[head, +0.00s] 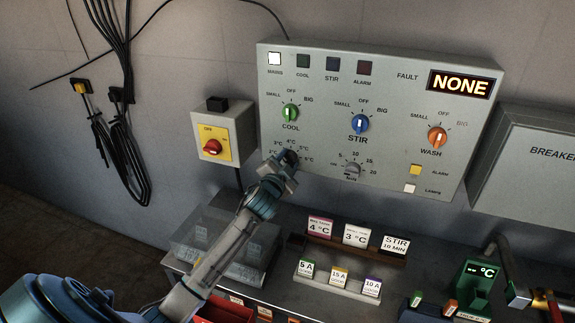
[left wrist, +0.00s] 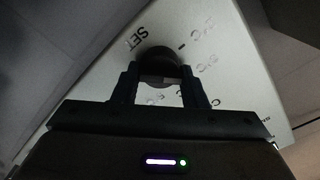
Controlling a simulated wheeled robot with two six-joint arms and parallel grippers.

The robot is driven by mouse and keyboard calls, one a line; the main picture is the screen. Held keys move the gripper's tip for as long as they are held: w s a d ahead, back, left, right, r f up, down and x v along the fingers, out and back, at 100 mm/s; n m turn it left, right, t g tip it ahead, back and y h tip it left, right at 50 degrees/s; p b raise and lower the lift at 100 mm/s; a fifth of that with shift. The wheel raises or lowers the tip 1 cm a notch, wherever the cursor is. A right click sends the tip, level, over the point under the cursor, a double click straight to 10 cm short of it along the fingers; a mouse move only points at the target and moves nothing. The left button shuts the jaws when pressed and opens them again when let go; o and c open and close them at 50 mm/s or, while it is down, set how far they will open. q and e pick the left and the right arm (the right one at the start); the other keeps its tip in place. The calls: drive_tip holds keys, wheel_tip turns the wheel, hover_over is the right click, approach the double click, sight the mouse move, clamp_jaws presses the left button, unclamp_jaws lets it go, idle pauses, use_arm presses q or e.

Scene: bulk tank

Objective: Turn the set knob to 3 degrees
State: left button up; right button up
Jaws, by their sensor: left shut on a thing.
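The set knob (left wrist: 158,62) is a dark round knob on the grey control panel, with SET printed beside it in the left wrist view. In the head view it is mostly hidden behind my left gripper (head: 287,160), with its degree scale of about 1 to 6 around it. My left gripper (left wrist: 160,82) is shut on the knob, one finger on each side. The knob's pointer is hidden, so I cannot tell its setting. My right gripper is not in view.
The control panel (head: 325,100) also carries a green COOL knob (head: 290,113), a blue STIR knob (head: 359,123), an orange WASH knob (head: 437,137) and a grey timer knob (head: 352,170). A red main switch (head: 212,146) is at left. Label cards (head: 355,236) stand on the bench below.

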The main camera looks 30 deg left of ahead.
use_arm(q)
drive_tip(key=shift+f, duration=0.1)
idle(0.4)
drive_tip(key=o, duration=1)
drive_tip(key=shift+c, duration=0.2)
drive_tip(key=shift+s+d, duration=0.1)
drive_tip(key=shift+s, duration=0.35)
drive_tip(key=b+v, duration=0.3)
drive_tip(key=v, duration=0.7)
drive_tip(key=shift+w, duration=0.1)
